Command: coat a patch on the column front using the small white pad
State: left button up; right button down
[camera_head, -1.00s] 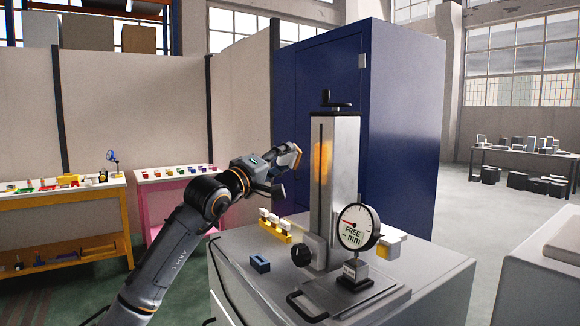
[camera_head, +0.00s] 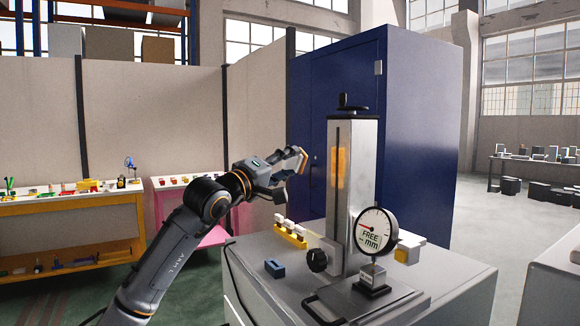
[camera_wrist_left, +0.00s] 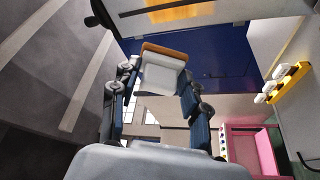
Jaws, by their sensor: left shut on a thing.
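My left gripper (camera_head: 284,178) is shut on the small white pad (camera_wrist_left: 163,76), whose far edge is orange. In the head view the pad (camera_head: 302,158) shows as a thin orange-edged piece at the fingertips, to the left of the column and apart from it. The grey metal column (camera_head: 363,188) stands upright on the cabinet. An orange patch (camera_head: 339,168) is on its face, beside a dark slot; the patch (camera_wrist_left: 182,12) also shows at the top of the left wrist view. My right gripper is not in view.
A round dial gauge (camera_head: 375,232) stands in front of the column. A yellow rack with several white pads (camera_head: 290,232) and a blue block (camera_head: 275,269) sit on the cabinet top (camera_head: 262,252). A black crank (camera_head: 352,103) tops the column. A tall blue cabinet (camera_head: 420,130) stands behind.

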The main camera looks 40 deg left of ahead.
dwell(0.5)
pick_arm(q)
jog(key=shift+w+d+f+n+g+p, duration=0.1)
jog(key=shift+f+n+g+p, duration=0.15)
jog(key=shift+n, duration=0.2)
jog(key=shift+w+f+n+g+p, duration=0.1)
jog(key=shift+n+g+p, duration=0.05)
jog(key=shift+n+p, duration=0.25)
jog(key=w+d+f+n+g+p, duration=0.2)
jog(key=w+f+n+p, duration=0.2)
jog(key=w+n+p, duration=0.2)
jog(key=shift+d+f+n+g+y+p, duration=0.15)
jog(key=shift+d+n+g+y+p, duration=0.2)
jog(key=shift+n, duration=0.1)
jog(key=shift+w+d+p, duration=0.35)
jog(key=shift+w, duration=0.55)
